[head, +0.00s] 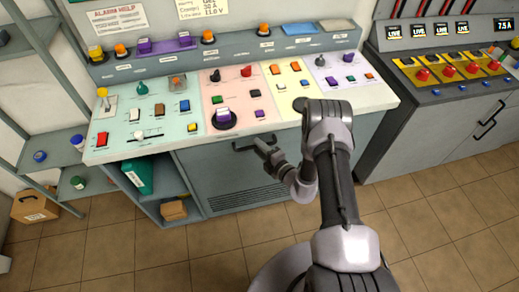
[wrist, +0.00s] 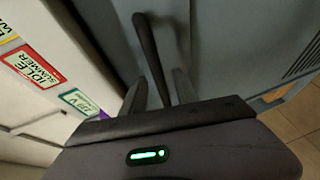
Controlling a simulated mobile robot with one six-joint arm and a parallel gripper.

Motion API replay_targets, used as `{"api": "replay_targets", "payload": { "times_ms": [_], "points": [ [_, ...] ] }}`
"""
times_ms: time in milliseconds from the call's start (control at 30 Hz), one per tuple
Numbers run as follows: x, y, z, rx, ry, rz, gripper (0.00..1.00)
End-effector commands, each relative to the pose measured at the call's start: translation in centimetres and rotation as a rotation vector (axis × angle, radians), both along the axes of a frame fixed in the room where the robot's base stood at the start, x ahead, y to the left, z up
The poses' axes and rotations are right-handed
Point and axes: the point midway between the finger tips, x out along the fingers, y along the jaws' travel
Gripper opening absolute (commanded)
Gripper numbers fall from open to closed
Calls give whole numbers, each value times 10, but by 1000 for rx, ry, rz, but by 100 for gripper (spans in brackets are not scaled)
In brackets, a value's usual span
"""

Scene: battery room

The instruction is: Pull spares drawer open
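The drawer front (head: 215,165) is a grey panel under the console's worktop and looks flush with the cabinet. Its dark bar handle (head: 243,148) runs across the top of the panel. In the wrist view the handle (wrist: 148,45) reaches down between my two fingers. My gripper (head: 262,146) is at the right part of the handle. In the wrist view my gripper (wrist: 160,82) looks open, with a finger on each side of the bar and narrow gaps beside it. The fingers hide part of the handle, and contact cannot be made out.
The console worktop (head: 185,112) with switches and knobs overhangs just above the handle. Left of the drawer are open shelves with a green binder (head: 139,175) and a small box (head: 173,210). A second cabinet (head: 440,130) stands at right. The tiled floor (head: 130,250) in front is clear.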

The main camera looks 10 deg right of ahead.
Motion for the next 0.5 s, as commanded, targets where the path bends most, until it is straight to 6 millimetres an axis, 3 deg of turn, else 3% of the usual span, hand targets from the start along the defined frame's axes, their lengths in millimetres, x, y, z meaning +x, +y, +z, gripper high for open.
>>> {"api": "replay_targets", "payload": {
  "times_ms": [167,367,500],
  "points": [
    [0,0,0,0,0,0,36],
    [0,0,0,0,0,0,1],
    [0,0,0,-1,0,1,0]
  ]
}}
